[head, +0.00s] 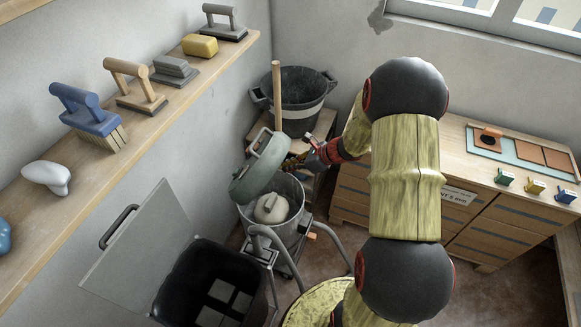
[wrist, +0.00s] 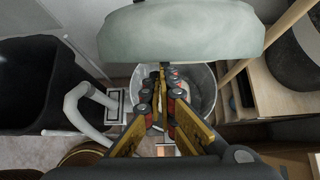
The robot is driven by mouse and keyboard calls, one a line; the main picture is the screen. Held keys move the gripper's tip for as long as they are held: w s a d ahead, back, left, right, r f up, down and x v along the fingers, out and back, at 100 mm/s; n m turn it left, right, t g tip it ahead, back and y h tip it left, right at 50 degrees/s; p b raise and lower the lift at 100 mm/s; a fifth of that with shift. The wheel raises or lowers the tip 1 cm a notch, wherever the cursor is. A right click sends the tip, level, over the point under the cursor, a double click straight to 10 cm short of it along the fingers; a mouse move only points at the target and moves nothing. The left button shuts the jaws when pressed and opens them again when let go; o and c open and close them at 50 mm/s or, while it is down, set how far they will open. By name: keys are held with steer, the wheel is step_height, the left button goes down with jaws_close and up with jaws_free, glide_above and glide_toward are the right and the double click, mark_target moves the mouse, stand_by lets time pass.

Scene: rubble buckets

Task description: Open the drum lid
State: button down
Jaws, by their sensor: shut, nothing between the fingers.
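The grey metal drum (head: 298,236) stands in the middle of the head view, on a frame with bent tube handles. Its grey-green lid (head: 246,184), with a handle on top, is raised and tilted steeply above the rim, leaving the mouth uncovered. A pale rounded thing (head: 270,208) shows inside the drum. My gripper (head: 296,162) is just right of the lid; whether they touch is unclear. In the wrist view, my gripper (wrist: 162,88) is shut and empty in front of the drum's open mouth (wrist: 209,92). The lid (wrist: 180,38) hangs across the top there.
A black bin (head: 205,283) with its flap lid (head: 140,245) up stands front left. A black bucket (head: 302,88) sits behind on a wooden stand. A shelf (head: 120,150) with brushes and floats runs along the left wall. Wooden drawers (head: 480,222) stand right.

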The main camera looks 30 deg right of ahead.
mark_target(276, 159)
steer(key=shift+g+h, duration=0.4)
steer(key=shift+g, duration=0.1)
steer(key=r+p, duration=0.1)
steer(key=p, duration=0.1)
steer(key=w+a+r+p, duration=0.2)
steer(key=r+p, duration=0.1)
steer(key=shift+w+p, duration=0.25)
steer(key=shift+p, duration=0.05)
steer(key=shift+g+h, duration=0.7)
steer(key=shift+g, duration=0.2)
steer(key=w+a+r+p, duration=0.1)
steer(key=w+r+p, duration=0.1)
steer(key=p, duration=0.3)
steer(key=w+a+r+p, duration=0.2)
steer(key=p, duration=0.4)
steer(key=shift+w+a+r, duration=0.1)
steer(key=shift+w+r, duration=0.05)
steer(key=w+a+r+p, duration=0.1)
steer(key=w+a+p, duration=0.1)
steer(key=w+p, duration=0.1)
steer(key=shift+a+r, duration=0.1)
steer(key=shift+r, duration=0.3)
steer(key=shift+w+a+p, duration=0.25)
steer(key=shift+w+p, duration=0.05)
steer(key=shift+s, duration=0.1)
